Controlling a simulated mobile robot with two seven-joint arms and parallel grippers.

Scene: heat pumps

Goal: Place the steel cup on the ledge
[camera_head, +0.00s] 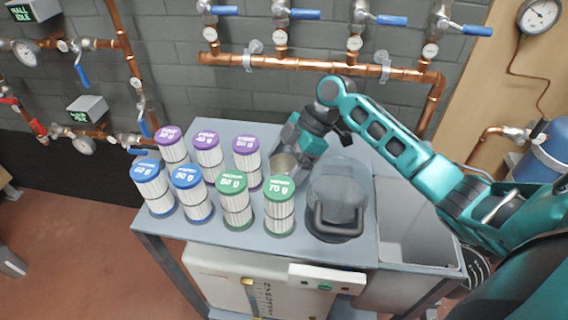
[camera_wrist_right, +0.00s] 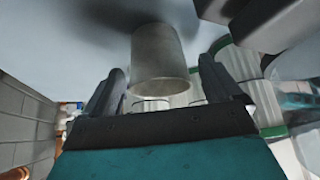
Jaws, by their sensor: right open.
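The steel cup (camera_head: 284,166) stands on the grey tabletop among the labelled canisters, partly hidden by my right gripper. My right gripper (camera_head: 292,158) is open and comes at the cup from behind and the right. In the right wrist view the cup (camera_wrist_right: 160,62) lies ahead of and between the two spread fingers (camera_wrist_right: 165,88), with a gap visible on each side. I cannot tell which surface is the ledge. My left gripper is not in view.
Canisters with blue, purple and green lids, such as the 70 g one (camera_head: 279,206), crowd the cup's left and front. A clear jug with a dark handle (camera_head: 337,200) stands close on the right. A sink (camera_head: 415,235) lies beyond it. Copper pipes (camera_head: 320,66) run along the wall behind.

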